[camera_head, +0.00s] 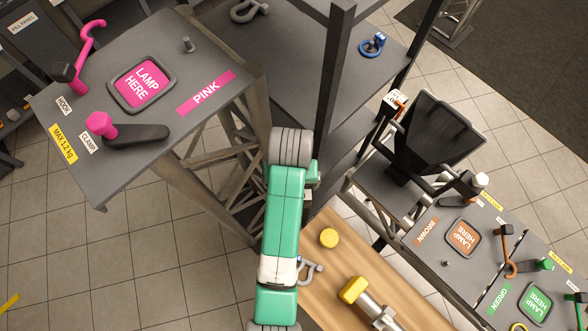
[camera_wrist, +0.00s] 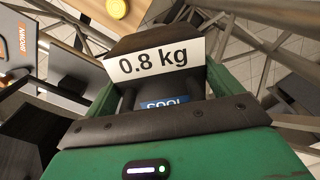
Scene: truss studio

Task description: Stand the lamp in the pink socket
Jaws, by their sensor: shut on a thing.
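The pink socket (camera_head: 142,83) is a square pink pad marked LAMP HERE inside a dark raised rim. It lies on the grey table at upper left in the head view, beside a PINK label, and is empty. My gripper (camera_wrist: 160,88) is shut on the lamp, whose dark end (camera_wrist: 155,42) with a white 0.8 kg plate shows between the green fingers in the wrist view. A blue COOL label on it is partly covered by the gripper. In the head view my arm hides most of the gripper and the held lamp, right of and below the pink table.
By the pink socket stand a pink hook (camera_head: 88,50), a pink-knobbed clamp (camera_head: 100,124) and a small peg (camera_head: 187,45). A dark upright post (camera_head: 335,80) rises near my arm. A black barn-door fixture (camera_head: 435,135) and brown (camera_head: 464,237) and green (camera_head: 535,302) sockets are at right.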

